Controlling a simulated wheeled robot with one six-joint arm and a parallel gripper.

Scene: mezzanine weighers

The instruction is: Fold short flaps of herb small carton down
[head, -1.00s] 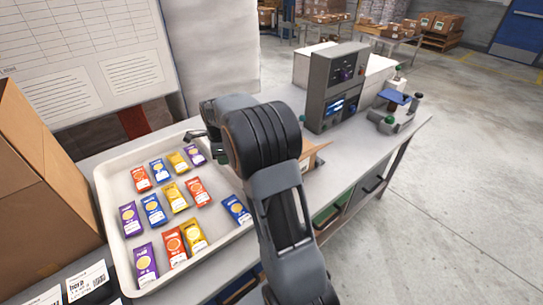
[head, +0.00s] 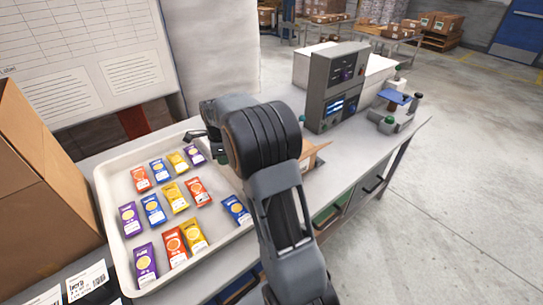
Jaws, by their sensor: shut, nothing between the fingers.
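A small brown carton (head: 313,155) stands on the bench right behind my arm. Only its right part shows, with a raised cardboard flap edge; my arm hides the rest, so I cannot tell how its short flaps lie. My gripper (head: 190,137) shows only partly, as dark fingers at the far right corner of the white tray, left of the arm's wrist. It is shut and empty, apart from the carton in the picture.
The white tray (head: 107,215) holds several coloured sachets in loose rows. A large brown box (head: 35,190) stands at the left. A grey weighing machine (head: 335,85) stands behind the carton. The bench's right end holds small fixtures (head: 390,120).

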